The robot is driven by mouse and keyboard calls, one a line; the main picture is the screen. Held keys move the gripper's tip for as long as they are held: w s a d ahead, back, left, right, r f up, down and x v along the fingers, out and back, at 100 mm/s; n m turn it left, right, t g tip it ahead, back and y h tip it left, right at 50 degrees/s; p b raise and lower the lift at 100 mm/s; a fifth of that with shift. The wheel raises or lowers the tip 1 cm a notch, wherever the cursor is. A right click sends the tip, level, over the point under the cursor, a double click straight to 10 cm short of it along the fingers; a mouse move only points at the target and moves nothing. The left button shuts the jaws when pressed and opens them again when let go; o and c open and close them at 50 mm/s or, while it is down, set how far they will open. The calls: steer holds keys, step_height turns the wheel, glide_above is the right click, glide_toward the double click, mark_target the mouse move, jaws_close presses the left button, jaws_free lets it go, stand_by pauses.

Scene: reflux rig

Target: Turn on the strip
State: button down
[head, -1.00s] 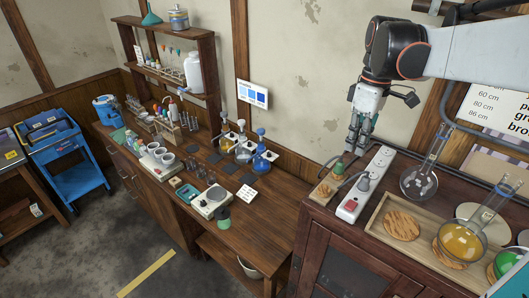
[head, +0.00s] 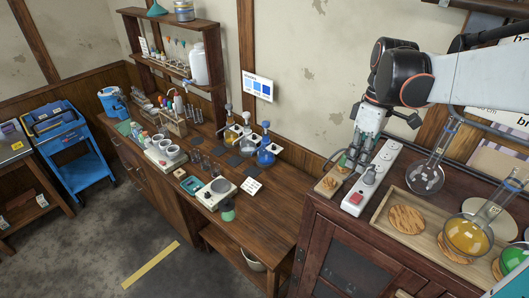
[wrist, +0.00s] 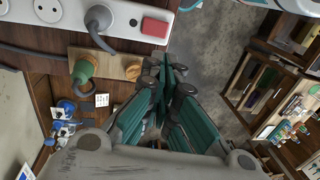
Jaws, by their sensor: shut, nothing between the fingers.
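The white power strip (head: 383,160) lies on the dark wooden cabinet, with a grey plug and cable in one socket. Its red rocker switch (head: 356,197) is at the near end. In the wrist view the red switch (wrist: 155,27) is at the top, just above my fingertips in the picture. I cannot tell which way the rocker is tipped. My gripper (head: 350,163) is shut and empty, above and beside the strip's left side. The shut fingers (wrist: 166,72) show in the wrist view, apart from the switch.
A small wooden board (head: 327,185) with a green connector (wrist: 84,67) and a round wooden knob (wrist: 133,68) lies beside the strip. A wooden tray (head: 385,222) with flasks and cork rings is to the right. The lower bench is on the left.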

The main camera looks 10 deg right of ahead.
mark_target(345, 198)
steer(key=f, duration=0.2)
steer(key=s+f, duration=0.1)
steer(key=f, duration=0.2)
steer(key=a+f+p, duration=0.1)
steer(key=f, duration=0.2)
steer(key=shift+s+a, duration=0.1)
steer(key=shift+s, duration=0.1)
steer(key=shift+s+a+f+t+h+b, duration=0.1)
steer(key=shift+a+f+t+h+b, duration=0.1)
steer(key=shift+f+t+h+b, duration=0.25)
steer(key=shift+s+r, duration=0.1)
steer(key=shift+w+d, duration=0.2)
steer(key=shift+w+d+r, duration=0.2)
steer(key=shift+w+d, duration=0.2)
steer(key=shift+d, duration=0.1)
steer(key=shift+r, duration=0.1)
